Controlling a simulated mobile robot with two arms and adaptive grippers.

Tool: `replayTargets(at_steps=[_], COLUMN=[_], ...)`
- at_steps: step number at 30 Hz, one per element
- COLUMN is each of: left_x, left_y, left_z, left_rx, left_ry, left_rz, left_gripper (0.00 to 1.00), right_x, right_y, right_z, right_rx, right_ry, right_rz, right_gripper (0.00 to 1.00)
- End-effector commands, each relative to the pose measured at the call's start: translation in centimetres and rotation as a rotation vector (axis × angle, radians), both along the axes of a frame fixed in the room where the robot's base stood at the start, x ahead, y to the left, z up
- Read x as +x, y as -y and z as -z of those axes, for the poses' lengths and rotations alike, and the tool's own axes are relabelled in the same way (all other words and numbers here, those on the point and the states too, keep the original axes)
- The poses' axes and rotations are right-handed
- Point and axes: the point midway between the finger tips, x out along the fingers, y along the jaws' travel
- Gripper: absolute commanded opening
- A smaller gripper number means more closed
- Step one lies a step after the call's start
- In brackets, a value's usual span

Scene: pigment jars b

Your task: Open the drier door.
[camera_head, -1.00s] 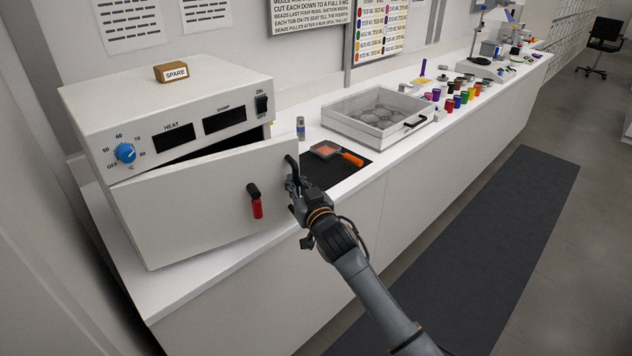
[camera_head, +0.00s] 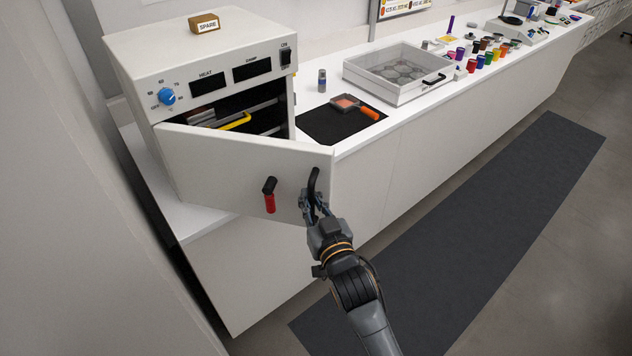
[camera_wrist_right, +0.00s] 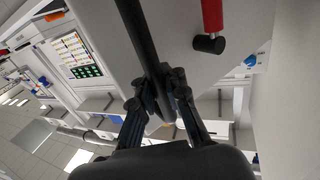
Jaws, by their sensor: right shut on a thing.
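The drier (camera_head: 205,55) is a white box on the counter at the left, with a blue dial and two dark displays. Its door (camera_head: 220,165) stands partly open, hinged at the left, and its free edge points out past the counter front. Inside, racks and a yellow-edged piece (camera_head: 235,121) show. My right gripper (camera_head: 312,203) is shut on the black door handle (camera_head: 315,182); the handle also runs between the fingers in the right wrist view (camera_wrist_right: 142,45). A black latch lever with a red grip (camera_head: 270,203) hangs downward on the door face. My left gripper is not in view.
On the counter are a dark mat (camera_head: 325,127) with an orange-handled tool (camera_head: 368,113), a small bottle (camera_head: 322,80), a clear-lidded tray (camera_head: 385,85) and several coloured jars. A SPARE block (camera_head: 204,23) sits on the drier. The floor before the counter is clear.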

Motion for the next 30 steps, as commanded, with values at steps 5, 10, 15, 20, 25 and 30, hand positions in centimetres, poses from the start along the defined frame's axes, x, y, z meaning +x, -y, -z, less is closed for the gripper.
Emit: replayTargets(at_steps=[5, 10, 15, 20, 25, 30], left_x=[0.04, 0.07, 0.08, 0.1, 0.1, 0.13], left_y=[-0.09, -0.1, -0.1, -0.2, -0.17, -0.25], left_z=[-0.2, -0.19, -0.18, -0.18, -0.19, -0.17], left_rx=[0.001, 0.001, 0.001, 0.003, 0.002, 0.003], left_ry=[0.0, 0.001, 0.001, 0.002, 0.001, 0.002], left_rz=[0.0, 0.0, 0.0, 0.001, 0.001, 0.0], left_gripper=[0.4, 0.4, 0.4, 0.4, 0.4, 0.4], right_x=[-0.53, -0.57, -0.55, -0.58, -0.6, -0.94], right_y=[0.17, 0.17, 0.19, 0.1, -0.01, 0.09], right_z=[0.15, 0.22, 0.26, 0.23, 0.15, 0.18], right_rx=[-0.006, -0.006, -0.007, -0.005, -0.004, -0.002], right_ry=[-0.001, -0.002, -0.003, -0.002, -0.002, -0.002], right_rz=[0.006, 0.006, 0.007, 0.005, 0.003, 0.002], right_gripper=[0.0, 0.0, 0.0, 0.36, 0.36, 0.36])
